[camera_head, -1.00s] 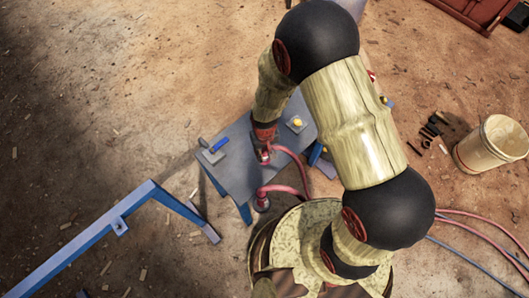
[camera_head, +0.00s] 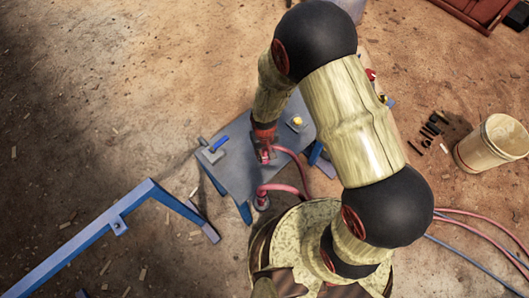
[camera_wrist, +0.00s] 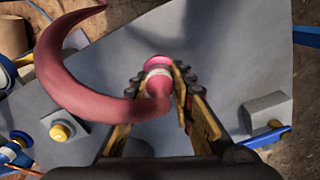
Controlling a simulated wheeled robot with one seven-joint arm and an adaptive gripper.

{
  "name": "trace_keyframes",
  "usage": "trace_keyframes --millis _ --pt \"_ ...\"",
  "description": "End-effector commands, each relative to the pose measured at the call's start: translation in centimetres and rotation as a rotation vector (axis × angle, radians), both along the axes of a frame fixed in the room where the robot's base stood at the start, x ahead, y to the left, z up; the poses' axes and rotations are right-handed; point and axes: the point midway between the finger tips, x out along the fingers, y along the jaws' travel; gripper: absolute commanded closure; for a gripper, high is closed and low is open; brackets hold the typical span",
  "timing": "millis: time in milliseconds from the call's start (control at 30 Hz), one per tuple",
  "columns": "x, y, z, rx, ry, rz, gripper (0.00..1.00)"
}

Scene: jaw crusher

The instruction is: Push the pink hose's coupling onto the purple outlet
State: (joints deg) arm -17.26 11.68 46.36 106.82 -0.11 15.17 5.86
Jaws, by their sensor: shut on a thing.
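My gripper (camera_wrist: 157,92) is shut on the coupling (camera_wrist: 158,66) of the pink hose, a pale ring with a pink end between the fingers. In the head view my gripper (camera_head: 264,150) is low over the grey-blue plate (camera_head: 238,178). The pink hose (camera_wrist: 85,90) curves away to the left in the wrist view. In the head view the hose (camera_head: 292,165) loops round to a fitting (camera_head: 262,201) near the plate's front corner. I cannot make out the purple outlet, nor whether the coupling touches anything beneath it.
A block with a yellow knob (camera_head: 297,122) and a block with a blue handle (camera_head: 214,149) stand on the plate, either side of my gripper. A blue frame (camera_head: 118,222) lies at the left.

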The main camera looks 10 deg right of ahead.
Motion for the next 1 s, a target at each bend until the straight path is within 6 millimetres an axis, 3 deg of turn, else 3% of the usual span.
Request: trace_keyframes --millis 400,733,867,1000 --pt "0.0 0.0 0.0 0.0 0.0 0.0 0.55" --pt "0.0 0.0 0.3 0.0 -0.001 0.0 0.55" --pt "0.2 0.1 1.8 0.001 -0.004 0.0 0.55" --pt "0.2 0.1 4.5 0.002 -0.006 0.0 0.55"
